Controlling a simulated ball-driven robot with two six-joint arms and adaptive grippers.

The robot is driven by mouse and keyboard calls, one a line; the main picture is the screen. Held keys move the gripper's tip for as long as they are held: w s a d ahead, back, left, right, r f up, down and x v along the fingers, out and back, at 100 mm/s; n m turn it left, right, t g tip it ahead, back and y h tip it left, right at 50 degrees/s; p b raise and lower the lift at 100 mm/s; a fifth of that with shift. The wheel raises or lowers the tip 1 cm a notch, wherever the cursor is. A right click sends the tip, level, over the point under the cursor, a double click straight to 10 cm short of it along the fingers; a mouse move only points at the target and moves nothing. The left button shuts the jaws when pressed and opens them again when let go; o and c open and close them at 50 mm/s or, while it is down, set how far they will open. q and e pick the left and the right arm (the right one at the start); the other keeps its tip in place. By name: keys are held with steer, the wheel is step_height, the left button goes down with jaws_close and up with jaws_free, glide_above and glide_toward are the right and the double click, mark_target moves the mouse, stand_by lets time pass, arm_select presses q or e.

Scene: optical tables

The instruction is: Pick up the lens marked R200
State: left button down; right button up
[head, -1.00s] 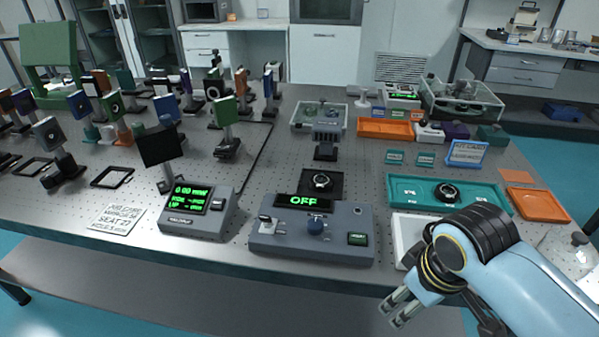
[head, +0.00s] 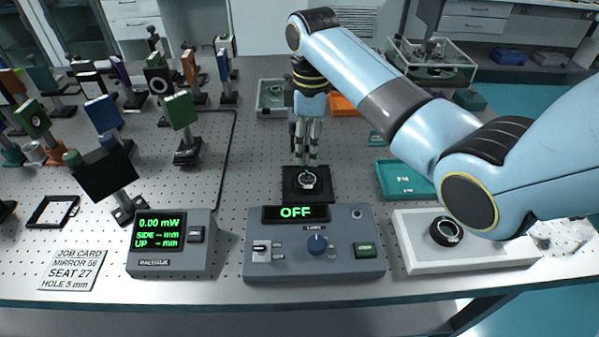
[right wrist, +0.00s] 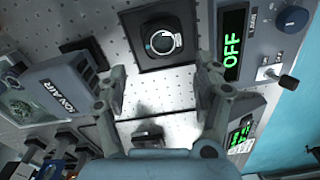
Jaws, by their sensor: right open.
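A round black-rimmed lens (head: 307,181) sits on a black square pad (head: 322,195) behind the control box; it also shows in the right wrist view (right wrist: 161,42). A second black-rimmed lens (head: 446,231) lies in a white tray (head: 415,258) at the right. I cannot read an R200 mark on either. My right gripper (head: 308,160) points down above the lens on the pad. In the right wrist view the gripper (right wrist: 163,75) is open and empty, with its fingers wide apart. My left gripper is not in view.
The control box (head: 280,266) reading OFF stands in front of the pad. A power meter (head: 168,262) and a job card (head: 72,270) are to its left. Several post-mounted optics crowd the left. A teal tray (head: 393,190) is partly hidden by my right arm.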

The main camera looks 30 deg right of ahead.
mark_target(307, 179)
steer(key=f, duration=0.3)
steer(key=shift+s+a+f, duration=0.1)
steer(key=shift+s+f, duration=0.2)
steer(key=shift+f, duration=0.1)
steer(key=shift+w+f, duration=0.15)
steer(key=shift+f, duration=0.15)
steer(key=f, duration=0.5)
steer(key=shift+w+a, duration=0.15)
steer(key=shift+a, duration=0.1)
steer(key=shift+c, duration=1.8)
steer(key=c, duration=0.5)
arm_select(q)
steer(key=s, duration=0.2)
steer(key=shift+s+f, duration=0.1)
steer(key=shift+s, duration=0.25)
arm_select(e)
steer(key=shift+c, duration=0.6)
steer(key=shift+r, duration=0.1)
